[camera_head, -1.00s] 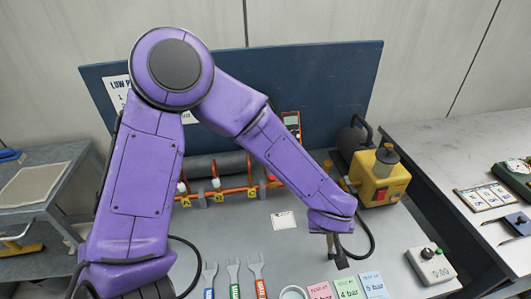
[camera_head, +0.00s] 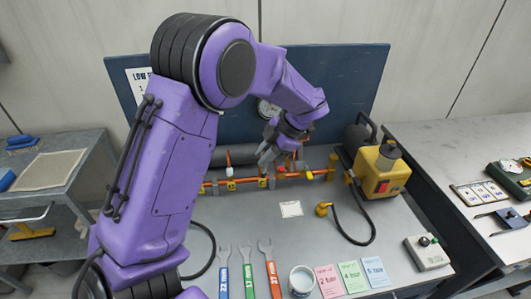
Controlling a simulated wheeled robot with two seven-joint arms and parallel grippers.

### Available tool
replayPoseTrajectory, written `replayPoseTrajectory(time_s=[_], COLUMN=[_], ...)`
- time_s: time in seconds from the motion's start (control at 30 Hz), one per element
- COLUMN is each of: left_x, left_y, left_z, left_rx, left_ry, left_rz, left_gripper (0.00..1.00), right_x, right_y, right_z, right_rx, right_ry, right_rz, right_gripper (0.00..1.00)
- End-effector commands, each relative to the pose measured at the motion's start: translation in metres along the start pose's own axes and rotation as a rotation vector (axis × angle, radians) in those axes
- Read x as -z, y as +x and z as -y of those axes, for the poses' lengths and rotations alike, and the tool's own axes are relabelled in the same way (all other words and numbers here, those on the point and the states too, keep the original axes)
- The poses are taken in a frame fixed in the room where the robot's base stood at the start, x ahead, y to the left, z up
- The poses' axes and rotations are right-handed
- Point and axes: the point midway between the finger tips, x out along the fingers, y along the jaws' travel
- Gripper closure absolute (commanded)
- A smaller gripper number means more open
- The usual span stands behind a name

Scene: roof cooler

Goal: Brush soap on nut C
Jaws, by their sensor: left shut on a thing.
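My left gripper (camera_head: 268,156) reaches down at the orange pipe (camera_head: 286,176) at the back of the bench. It is shut on what looks like a small brush, mostly hidden by the fingers. It is just above the yellow tag (camera_head: 263,183) that seems to mark nut C. The nut is largely hidden by the gripper, and I cannot tell whether the brush touches it. Another yellow tag (camera_head: 231,185) is to the left. A white cup (camera_head: 302,280), perhaps for soap, stands at the front of the bench. My right gripper is not in view.
Several wrenches (camera_head: 247,272) and coloured cards (camera_head: 352,276) lie along the front. A yellow pump box (camera_head: 379,171) stands at the right, its black hose (camera_head: 356,241) looping onto the bench. A blue board (camera_head: 346,84) rises behind. The middle is mostly clear.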

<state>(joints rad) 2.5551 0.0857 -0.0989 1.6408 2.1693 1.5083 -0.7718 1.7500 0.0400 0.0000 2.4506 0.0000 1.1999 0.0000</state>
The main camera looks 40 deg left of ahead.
Motion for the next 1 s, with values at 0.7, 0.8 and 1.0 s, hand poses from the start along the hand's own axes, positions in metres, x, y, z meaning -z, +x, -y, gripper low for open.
replayPoseTrajectory(time_s=[0.7,0.8,1.0], left_x=[-0.027,-0.029,-0.029], left_y=[0.035,0.036,0.037], left_z=[-0.030,-0.034,-0.036], left_rx=[0.000,-0.002,-0.003], left_ry=[0.003,0.003,0.002], left_rz=[0.001,0.001,0.001], left_gripper=[1.00,1.00,1.00], right_x=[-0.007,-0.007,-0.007], right_y=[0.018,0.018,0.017], right_z=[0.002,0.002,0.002], right_rx=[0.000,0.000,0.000], right_ry=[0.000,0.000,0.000], right_rz=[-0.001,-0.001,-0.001], right_gripper=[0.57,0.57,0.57])
